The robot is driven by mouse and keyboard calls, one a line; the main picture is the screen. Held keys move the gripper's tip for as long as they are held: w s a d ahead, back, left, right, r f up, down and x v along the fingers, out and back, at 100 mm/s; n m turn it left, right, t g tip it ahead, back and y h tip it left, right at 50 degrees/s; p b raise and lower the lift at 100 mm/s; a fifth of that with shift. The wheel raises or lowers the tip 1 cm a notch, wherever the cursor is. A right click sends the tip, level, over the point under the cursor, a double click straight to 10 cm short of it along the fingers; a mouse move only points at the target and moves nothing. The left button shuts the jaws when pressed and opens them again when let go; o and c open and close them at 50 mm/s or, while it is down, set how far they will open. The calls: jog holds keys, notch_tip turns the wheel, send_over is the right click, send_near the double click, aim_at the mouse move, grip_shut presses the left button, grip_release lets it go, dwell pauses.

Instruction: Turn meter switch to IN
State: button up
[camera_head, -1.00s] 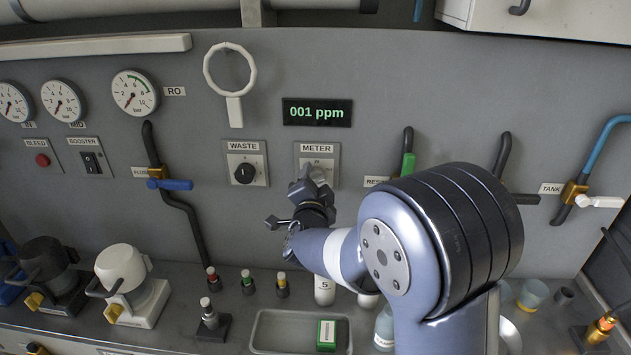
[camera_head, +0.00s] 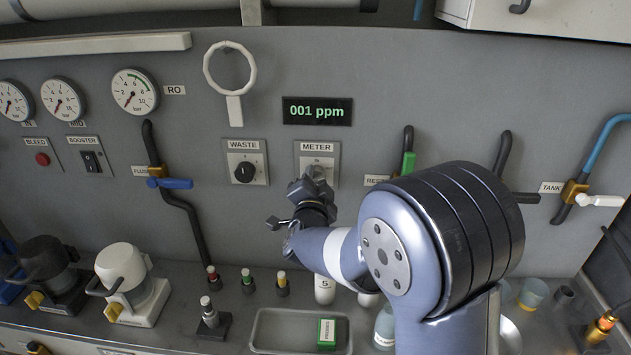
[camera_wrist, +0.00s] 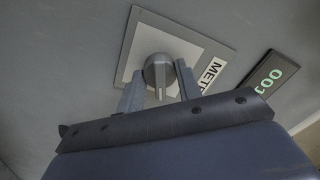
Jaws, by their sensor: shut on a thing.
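The METER switch plate (camera_head: 332,150) is on the grey panel, below the green "001 ppm" display (camera_head: 317,111). My gripper (camera_head: 316,176) is at the plate and hides most of its knob in the head view. In the wrist view the grey METER knob (camera_wrist: 158,71) sits between the two fingers of my gripper (camera_wrist: 158,88), which are shut on it. The "METER" label (camera_wrist: 211,76) shows beside the knob, tilted in this view. The position marks around the knob are not legible.
The WASTE switch (camera_head: 245,172) is just left of the METER plate. A white ring (camera_head: 230,70) hangs above it. A blue-handled flush valve (camera_head: 170,184) is farther left. A tray (camera_head: 262,335) with a green box and several small bottles stand on the counter below.

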jog(key=n, duration=0.6)
jog(key=shift+p, duration=0.3)
jog(key=n+p, duration=0.1)
jog(key=n, duration=0.3)
jog(key=shift+n+p, duration=0.35)
jog(key=shift+n, duration=1.15)
jog(key=o, duration=1)
jog(key=shift+c, duration=0.2)
jog(key=s+b, duration=0.2)
jog(key=s, duration=0.9)
jog(key=shift+a, duration=0.2)
